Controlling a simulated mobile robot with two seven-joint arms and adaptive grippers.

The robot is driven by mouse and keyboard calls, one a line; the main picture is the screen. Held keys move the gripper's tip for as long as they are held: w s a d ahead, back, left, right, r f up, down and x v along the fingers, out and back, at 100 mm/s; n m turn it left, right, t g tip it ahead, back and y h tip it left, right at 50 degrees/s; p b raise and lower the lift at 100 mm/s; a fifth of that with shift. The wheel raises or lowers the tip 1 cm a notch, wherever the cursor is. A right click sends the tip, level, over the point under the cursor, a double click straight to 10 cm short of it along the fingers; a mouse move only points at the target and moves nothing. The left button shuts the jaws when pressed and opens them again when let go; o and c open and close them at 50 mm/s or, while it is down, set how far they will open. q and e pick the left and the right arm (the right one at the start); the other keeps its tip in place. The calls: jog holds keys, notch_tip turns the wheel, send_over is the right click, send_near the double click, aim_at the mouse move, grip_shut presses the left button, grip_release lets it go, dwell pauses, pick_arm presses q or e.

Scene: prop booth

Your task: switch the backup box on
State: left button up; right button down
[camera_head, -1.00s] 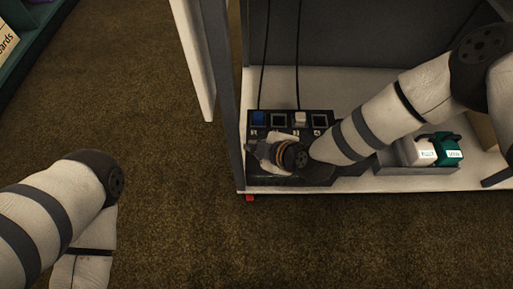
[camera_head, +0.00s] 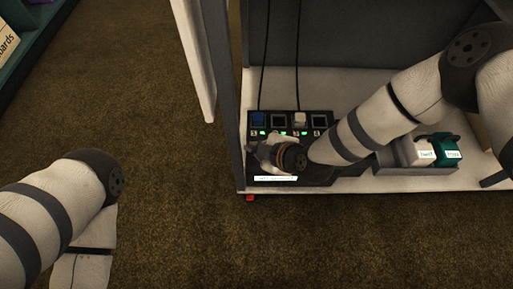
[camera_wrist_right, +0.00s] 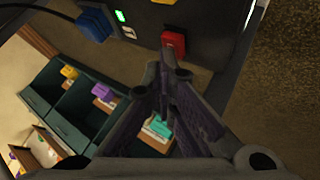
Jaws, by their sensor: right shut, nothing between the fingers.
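The backup box (camera_head: 308,132) is a black unit on the pale cabinet shelf, with a row of sockets holding a blue plug (camera_head: 258,118) and a white plug (camera_head: 300,119). Several small green lights on it are lit. In the right wrist view the blue plug (camera_wrist_right: 97,22) and a red switch (camera_wrist_right: 173,42) show on the box. My right gripper (camera_wrist_right: 170,72) is shut and empty, its fingertips close to the red switch; I cannot tell if they touch. In the head view my right wrist hides part of the box. My left gripper is out of view.
A grey holder with a white block (camera_head: 419,153) and a green block (camera_head: 447,150) stands right of the box. Black cables hang behind it. The cabinet's side post (camera_head: 228,110) stands close on the left. Carpet (camera_head: 150,90) lies clear to the left.

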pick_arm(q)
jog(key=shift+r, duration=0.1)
pick_arm(e)
jog(key=shift+r, duration=0.15)
notch_tip(320, 180, up, 6)
jog(key=p, duration=0.4)
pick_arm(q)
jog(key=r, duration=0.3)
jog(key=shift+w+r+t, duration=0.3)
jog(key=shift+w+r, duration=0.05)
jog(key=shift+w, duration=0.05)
